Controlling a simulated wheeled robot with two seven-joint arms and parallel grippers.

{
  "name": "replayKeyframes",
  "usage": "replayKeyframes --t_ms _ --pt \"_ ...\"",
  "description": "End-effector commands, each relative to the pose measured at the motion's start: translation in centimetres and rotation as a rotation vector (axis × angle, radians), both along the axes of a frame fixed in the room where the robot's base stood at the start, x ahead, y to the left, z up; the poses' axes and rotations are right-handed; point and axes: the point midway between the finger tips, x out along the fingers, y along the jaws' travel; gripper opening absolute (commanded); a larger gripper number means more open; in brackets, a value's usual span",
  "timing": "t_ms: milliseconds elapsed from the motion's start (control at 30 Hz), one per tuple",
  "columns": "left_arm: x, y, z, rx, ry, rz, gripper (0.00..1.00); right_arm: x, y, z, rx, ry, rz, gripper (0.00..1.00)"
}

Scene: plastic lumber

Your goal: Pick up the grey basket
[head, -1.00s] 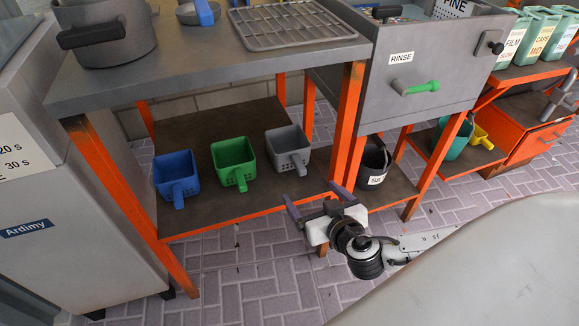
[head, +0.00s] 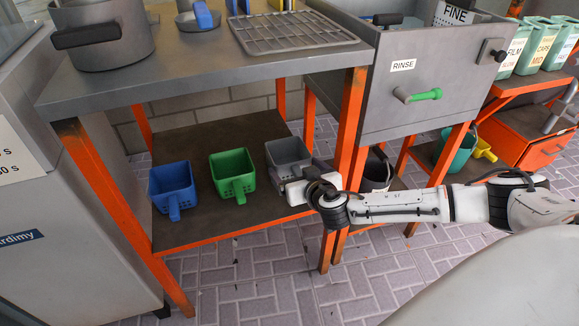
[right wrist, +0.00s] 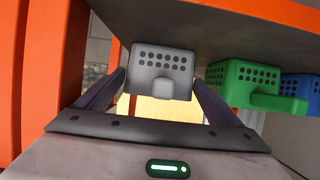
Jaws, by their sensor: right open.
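The grey basket (head: 287,151) stands on the lower shelf in the head view, at the right end of a row of baskets. Its front and handle are largely hidden behind my right gripper (head: 290,184). In the right wrist view the grey basket (right wrist: 163,65) appears upside down, with its perforated wall and stub handle between the two open purple fingers of my right gripper (right wrist: 160,80). The fingers lie either side of the basket; I cannot tell whether they touch it. My left gripper is not in view.
The green basket (head: 233,172) and blue basket (head: 173,187) stand to the left on the shelf (head: 215,220). An orange table leg (head: 350,130) rises just right of the grey basket. The tabletop with a rack (head: 290,32) overhangs the shelf. A dark bucket (head: 377,172) stands further right.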

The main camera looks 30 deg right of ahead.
Motion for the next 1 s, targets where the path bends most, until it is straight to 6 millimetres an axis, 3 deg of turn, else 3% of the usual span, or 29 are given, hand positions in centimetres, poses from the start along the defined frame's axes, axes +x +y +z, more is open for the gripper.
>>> replayKeyframes --t_ms 200,467,500,667,1000 --pt "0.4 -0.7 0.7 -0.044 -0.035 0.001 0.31 2.8 -0.6 -1.3 0.000 -0.001 0.000 0.89" --pt "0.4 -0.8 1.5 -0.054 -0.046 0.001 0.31 3.1 -0.7 -1.4 0.000 0.000 0.000 0.89" --pt "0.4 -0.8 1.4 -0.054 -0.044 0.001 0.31 3.1 -0.7 -1.4 0.000 0.000 0.000 0.87" --pt "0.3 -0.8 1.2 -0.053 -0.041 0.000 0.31 3.1 -0.7 -1.4 0.000 0.000 0.000 0.60" --pt "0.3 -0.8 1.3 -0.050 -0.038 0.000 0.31 3.1 -0.8 -0.8 0.000 -0.002 0.000 0.59"
